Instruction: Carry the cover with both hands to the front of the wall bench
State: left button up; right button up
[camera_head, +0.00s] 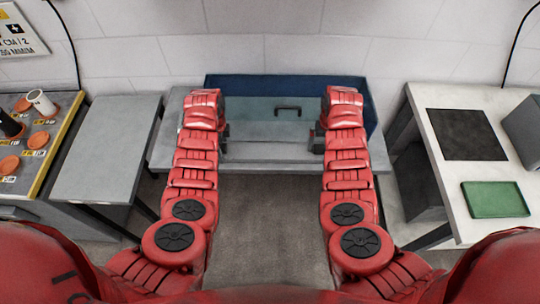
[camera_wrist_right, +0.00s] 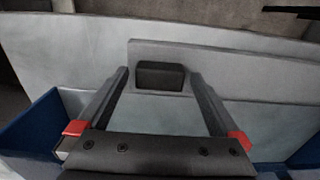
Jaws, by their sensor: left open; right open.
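The cover (camera_head: 262,128) looks like a pale grey-blue, partly see-through panel with a dark handle (camera_head: 288,109) at its upper middle. It lies between my two grippers at the wall bench. My left gripper (camera_head: 224,136) is open at its left side, partly hidden by my arm. My right gripper (camera_head: 317,139) is open at its right side. In the right wrist view the open fingers (camera_wrist_right: 160,76) stand on either side of a dark block (camera_wrist_right: 160,70) on the face of a pale panel (camera_wrist_right: 245,75). I cannot tell whether they touch it.
The wall bench (camera_head: 270,168) has a blue upright panel (camera_head: 260,84) at its back. A grey table (camera_head: 105,150) and a tool board (camera_head: 40,150) stand left. A white table (camera_head: 460,185) with a black mat (camera_head: 465,135) and a green tray (camera_head: 495,199) stands right. The floor (camera_head: 265,230) between my arms is clear.

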pick_arm(q)
jog(key=shift+r, duration=0.15)
notch_tip(320, 180, up, 12)
pick_arm(e)
notch_tip(320, 180, up, 12)
dwell(0.7)
pick_arm(q)
jog(key=shift+s+f, duration=0.1)
jog(key=shift+f, duration=0.1)
pick_arm(e)
jog(key=shift+f, duration=0.1)
